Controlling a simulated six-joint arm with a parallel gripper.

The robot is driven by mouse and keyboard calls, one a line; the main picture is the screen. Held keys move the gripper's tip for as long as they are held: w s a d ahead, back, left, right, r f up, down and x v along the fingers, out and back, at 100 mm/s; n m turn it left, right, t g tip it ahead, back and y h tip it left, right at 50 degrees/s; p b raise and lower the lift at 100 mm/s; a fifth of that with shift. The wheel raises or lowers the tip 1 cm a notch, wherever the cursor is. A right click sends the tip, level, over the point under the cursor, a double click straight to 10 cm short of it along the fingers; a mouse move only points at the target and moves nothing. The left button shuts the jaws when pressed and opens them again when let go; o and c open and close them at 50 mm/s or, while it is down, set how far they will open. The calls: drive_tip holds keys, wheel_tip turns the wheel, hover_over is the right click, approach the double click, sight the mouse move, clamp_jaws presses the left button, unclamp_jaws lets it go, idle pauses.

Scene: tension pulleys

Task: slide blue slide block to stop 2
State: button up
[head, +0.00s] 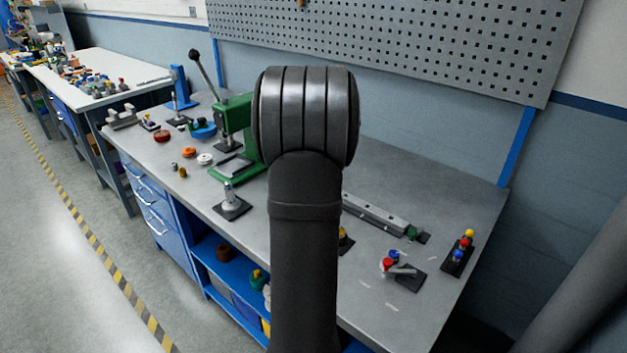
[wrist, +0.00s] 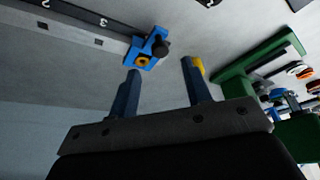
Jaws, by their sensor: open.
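In the wrist view the blue slide block (wrist: 148,50), with a dark knob on its right side, sits at the right end of the visible rail (wrist: 75,12). The rail carries the marks 2 and 3; the block is just right of the 3, and the 2 is farther left. My gripper (wrist: 160,66) is open and empty, its left fingertip close to the block; I cannot tell whether they touch. In the head view my arm hides the gripper and the block, while part of the rail (head: 375,213) shows right of the arm.
A green press (head: 235,115) stands left of my arm; its green frame (wrist: 262,60) shows right of my fingers. A yellow part shows behind the right finger. A red-and-blue fixture (head: 403,270) and a stand with coloured balls (head: 461,253) are on the right.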

drive_tip(key=x, duration=0.5)
drive_tip(key=shift+f, duration=0.2)
clamp_jaws()
